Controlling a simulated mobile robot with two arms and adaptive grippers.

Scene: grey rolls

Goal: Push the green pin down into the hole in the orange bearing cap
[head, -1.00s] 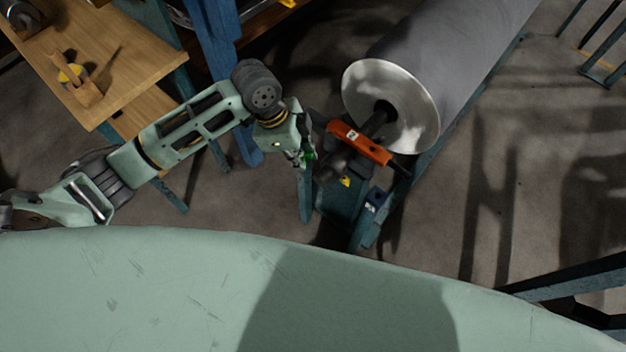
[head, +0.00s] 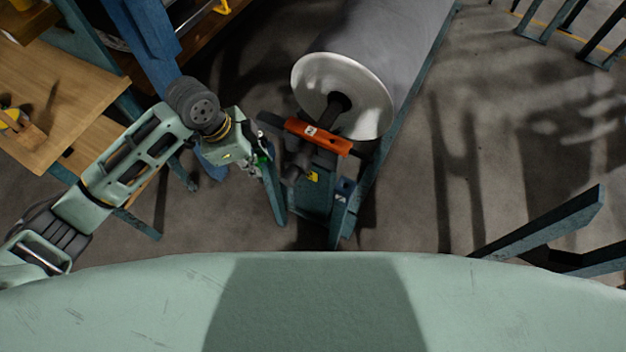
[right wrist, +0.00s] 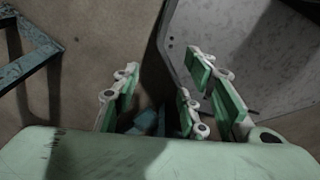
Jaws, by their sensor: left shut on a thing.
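The orange bearing cap (head: 330,142) lies across the dark shaft of the roll, on a blue stand, in the head view. It has a white mark; its hole is too small to make out. My left gripper (head: 257,157) is left of the cap, apart from it in the picture. It is shut on the green pin (head: 263,160), of which only a small green bit shows beside the fingers. In the right wrist view my right gripper (right wrist: 165,82) has its green-padded fingers spread, with nothing between them. It is not visible in the head view.
The grey roll (head: 384,45) with its pale end disc (head: 365,97) lies behind the cap. The blue stand (head: 312,198) is below it. A wooden bench (head: 75,85) is at the left. Blue bars (head: 545,222) stand at the right. Bare floor lies right of the roll.

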